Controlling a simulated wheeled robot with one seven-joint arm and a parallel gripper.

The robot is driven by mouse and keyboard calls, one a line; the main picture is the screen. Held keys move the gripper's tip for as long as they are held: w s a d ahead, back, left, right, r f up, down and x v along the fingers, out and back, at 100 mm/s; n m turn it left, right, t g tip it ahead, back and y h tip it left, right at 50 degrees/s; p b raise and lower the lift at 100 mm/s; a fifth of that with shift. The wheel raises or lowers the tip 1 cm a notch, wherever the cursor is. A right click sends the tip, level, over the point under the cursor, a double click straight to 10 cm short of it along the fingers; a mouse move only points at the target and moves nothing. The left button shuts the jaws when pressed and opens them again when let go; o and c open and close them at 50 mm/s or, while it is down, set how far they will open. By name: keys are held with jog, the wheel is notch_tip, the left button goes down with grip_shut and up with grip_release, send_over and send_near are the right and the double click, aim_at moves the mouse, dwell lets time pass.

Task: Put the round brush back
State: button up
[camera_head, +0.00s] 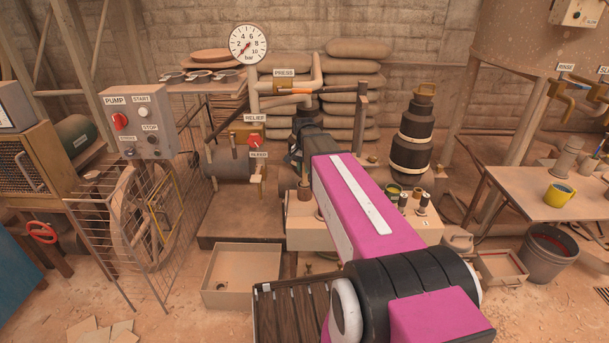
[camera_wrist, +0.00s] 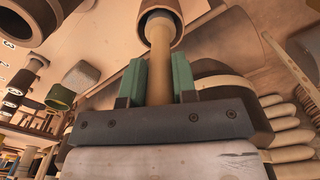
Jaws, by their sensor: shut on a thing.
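In the wrist view my gripper (camera_wrist: 158,66) has its two green fingers closed on a pale wooden handle (camera_wrist: 163,45), which I take to be the round brush's. The handle's far end meets a brown, round, cup-like piece (camera_wrist: 157,14) at the top of the view. I cannot tell whether this is the brush head or a socket around it. In the head view my magenta arm reaches toward the press in the middle, and my gripper is mostly hidden behind it. The brush cannot be made out there.
Several small cups (camera_head: 393,189) stand on the press base right of my arm. A black banded vessel (camera_head: 410,155) stands behind them. A side table (camera_head: 510,184) at right holds a yellow mug (camera_head: 558,195). An open box (camera_head: 235,292) lies on the floor.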

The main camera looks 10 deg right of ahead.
aim_at(305, 179)
jog(key=shift+f, duration=1.55)
jog(key=o, duration=0.9)
jog(key=shift+f, duration=0.1)
jog(key=shift+o, duration=0.2)
jog(key=shift+r, duration=3.9)
